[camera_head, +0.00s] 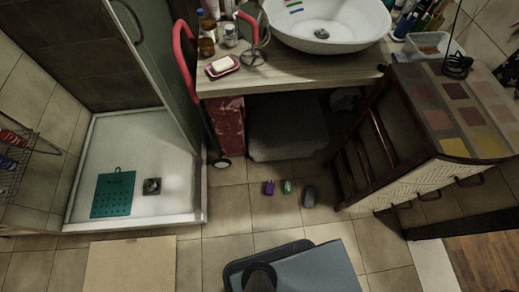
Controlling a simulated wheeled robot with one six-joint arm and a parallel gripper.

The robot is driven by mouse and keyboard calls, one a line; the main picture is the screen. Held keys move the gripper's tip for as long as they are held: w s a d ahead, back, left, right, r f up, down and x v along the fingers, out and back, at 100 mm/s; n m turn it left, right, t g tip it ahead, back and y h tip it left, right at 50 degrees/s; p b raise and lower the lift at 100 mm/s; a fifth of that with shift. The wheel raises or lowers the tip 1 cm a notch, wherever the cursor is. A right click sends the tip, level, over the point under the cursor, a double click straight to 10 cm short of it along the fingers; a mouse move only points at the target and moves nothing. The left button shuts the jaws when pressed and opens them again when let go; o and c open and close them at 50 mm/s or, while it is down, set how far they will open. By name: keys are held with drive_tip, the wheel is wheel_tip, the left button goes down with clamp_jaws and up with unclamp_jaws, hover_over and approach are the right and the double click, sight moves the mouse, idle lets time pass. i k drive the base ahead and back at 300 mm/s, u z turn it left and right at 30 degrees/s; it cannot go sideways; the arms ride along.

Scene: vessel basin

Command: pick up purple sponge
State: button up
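A small purple sponge (269,188) lies on the tiled floor near the middle of the camera_head view, in front of the vanity. A small green object (287,187) lies just to its right, with a narrow gap between them. A dark grey object (309,196) lies further right. The purple sponge is fully in view, with nothing on top of it. My gripper is not in view. A dark body with a blue-grey top at the bottom edge appears to be mine.
A wooden vanity (300,80) with a white basin (327,25) stands behind the sponge. A dark grey bin (285,128) is under it. A shower tray (150,190) is left, a slatted cabinet (440,165) right. A beige mat (130,265) lies lower left. Floor in front is clear.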

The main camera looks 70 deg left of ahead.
sight(269, 189)
drive_tip(key=u, duration=2.65)
drive_tip(key=k, duration=0.4)
drive_tip(key=z, duration=0.25)
drive_tip(key=i, duration=0.9)
drive_tip(key=u, duration=0.65)
